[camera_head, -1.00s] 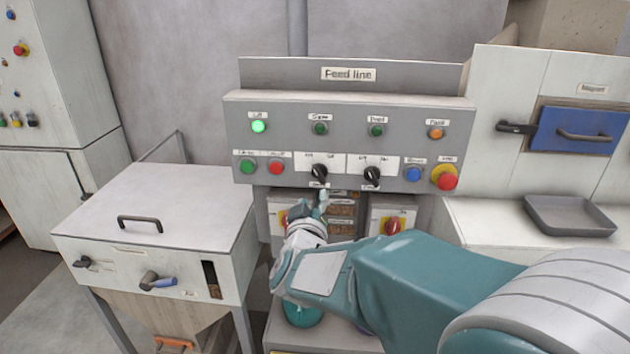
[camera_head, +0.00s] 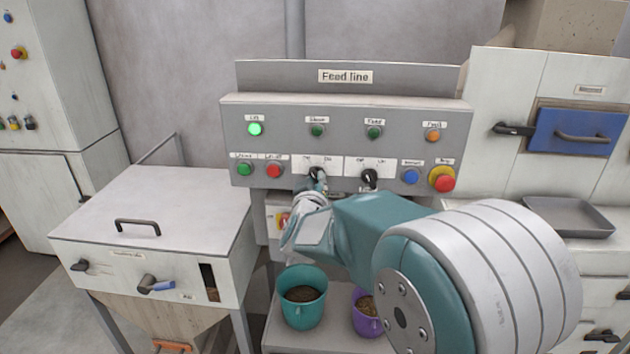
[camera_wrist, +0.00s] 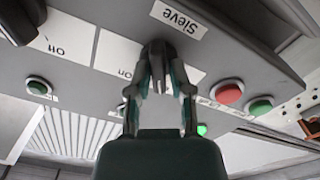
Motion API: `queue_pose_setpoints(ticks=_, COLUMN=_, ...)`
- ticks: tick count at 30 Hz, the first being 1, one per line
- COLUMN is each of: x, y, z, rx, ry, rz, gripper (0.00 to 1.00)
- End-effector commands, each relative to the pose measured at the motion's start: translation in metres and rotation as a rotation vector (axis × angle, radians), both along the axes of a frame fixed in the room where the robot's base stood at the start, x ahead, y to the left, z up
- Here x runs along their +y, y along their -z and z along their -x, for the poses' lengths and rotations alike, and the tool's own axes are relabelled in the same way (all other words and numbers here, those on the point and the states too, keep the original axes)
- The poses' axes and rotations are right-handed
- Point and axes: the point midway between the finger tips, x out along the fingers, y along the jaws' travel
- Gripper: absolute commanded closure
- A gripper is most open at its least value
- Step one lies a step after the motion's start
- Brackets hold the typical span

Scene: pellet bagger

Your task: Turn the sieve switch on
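The sieve switch is a black rotary knob (camera_head: 316,174) on the grey "Feed line" panel, left of a second, similar knob (camera_head: 370,178). In the wrist view the sieve knob (camera_wrist: 158,48) sits beside its "Sieve" label, with "on" readable on the plate. My gripper (camera_wrist: 158,68) reaches up to the knob, one fingertip on each side and very close to it. I cannot tell whether the fingers press on it. The fingers hide part of the knob and plate, so its exact angle is unclear. The sieve lamp (camera_head: 317,131) is dark green, apparently unlit.
The panel has a lit green lamp (camera_head: 255,129), a red button (camera_head: 274,171), a blue button (camera_head: 411,176) and a red-yellow emergency stop (camera_head: 442,179). A teal bucket (camera_head: 303,312) and a purple bucket (camera_head: 367,322) stand below. A white hopper (camera_head: 150,215) stands left.

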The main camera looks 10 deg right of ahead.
Motion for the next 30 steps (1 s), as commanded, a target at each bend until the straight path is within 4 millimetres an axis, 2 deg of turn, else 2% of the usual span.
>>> queue_pose_setpoints(ticks=17, x=0.001, y=0.0006, z=0.0, rx=-0.02, ry=-0.003, rz=-0.067, gripper=1.0)
queue_pose_setpoints(ticks=30, x=0.0006, y=0.0007, z=0.0002, rx=-0.129, ry=-0.003, rz=-0.406, gripper=1.0)
